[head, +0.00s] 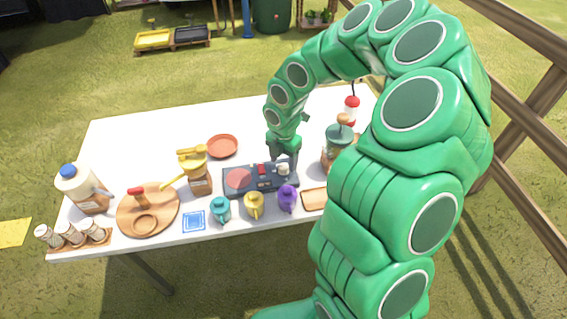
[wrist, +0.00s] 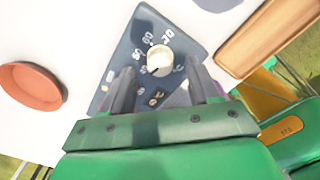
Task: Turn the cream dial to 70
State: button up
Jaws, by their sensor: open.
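The cream dial (wrist: 159,60) sits on a dark panel (wrist: 121,52) with printed numbers, of which 50, 60 and 70 show in the wrist view. A dark mark on the dial points to the lower left in that view, away from the 70 at its upper right. In the head view the dial (head: 284,169) is at the right end of the dark panel (head: 262,186). My gripper (wrist: 159,67) is open, with one finger on each side of the dial. Whether the fingers touch it I cannot tell.
Teal (head: 220,210), yellow (head: 254,206) and purple (head: 287,198) mugs stand in front of the panel. A teal-lidded jar (head: 337,146) is close on the right. A terracotta saucer (head: 222,146) lies behind left. The back of the table (head: 180,122) is clear.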

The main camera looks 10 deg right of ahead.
jog(key=shift+f, duration=1.05)
jog(key=c, duration=1)
jog(key=shift+c, duration=0.2)
